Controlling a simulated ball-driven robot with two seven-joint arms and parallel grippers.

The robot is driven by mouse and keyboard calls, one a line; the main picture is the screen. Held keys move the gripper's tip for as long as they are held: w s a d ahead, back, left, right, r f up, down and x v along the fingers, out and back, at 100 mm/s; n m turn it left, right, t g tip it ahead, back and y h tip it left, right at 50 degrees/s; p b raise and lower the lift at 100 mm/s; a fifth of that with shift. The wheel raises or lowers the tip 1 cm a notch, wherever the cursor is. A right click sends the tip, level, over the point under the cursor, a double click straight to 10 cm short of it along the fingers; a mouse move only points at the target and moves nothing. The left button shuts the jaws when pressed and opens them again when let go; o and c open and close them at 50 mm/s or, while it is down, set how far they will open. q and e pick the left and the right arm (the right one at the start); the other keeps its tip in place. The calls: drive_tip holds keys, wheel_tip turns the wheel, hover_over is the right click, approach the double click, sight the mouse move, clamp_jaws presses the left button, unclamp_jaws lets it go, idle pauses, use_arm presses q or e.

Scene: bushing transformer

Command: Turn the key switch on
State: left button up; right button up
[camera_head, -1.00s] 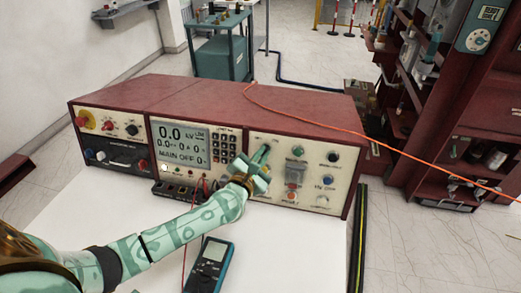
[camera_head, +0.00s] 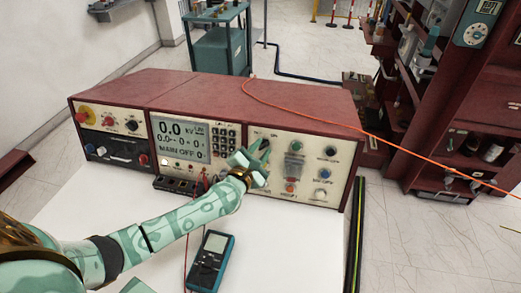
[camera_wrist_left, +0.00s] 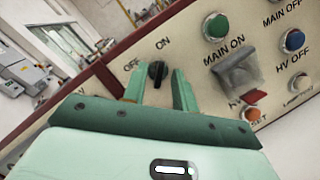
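The key switch (camera_wrist_left: 158,73) is a small black knob on the cream panel, between the OFF and ON labels in the left wrist view. It seems to point roughly between the two labels, but I cannot tell its exact setting. My left gripper (camera_wrist_left: 160,87) is open, with one pale green finger on each side of the switch. A gap shows beside the knob, and I cannot tell whether either finger touches it. In the head view my left gripper (camera_head: 256,154) is at the panel and covers the switch. My right gripper is not in view.
The red console (camera_head: 240,90) stands on a white table (camera_head: 90,215). Green, blue and red buttons sit right of the switch, with a grey cover (camera_wrist_left: 238,72) below MAIN ON. A multimeter (camera_head: 211,262) lies in front. An orange cable (camera_head: 390,145) crosses the console's top.

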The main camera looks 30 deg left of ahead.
use_arm(q)
drive_tip(key=s+p, duration=0.1)
drive_tip(key=s, duration=1.5)
drive_tip(key=shift+s+d, duration=0.15)
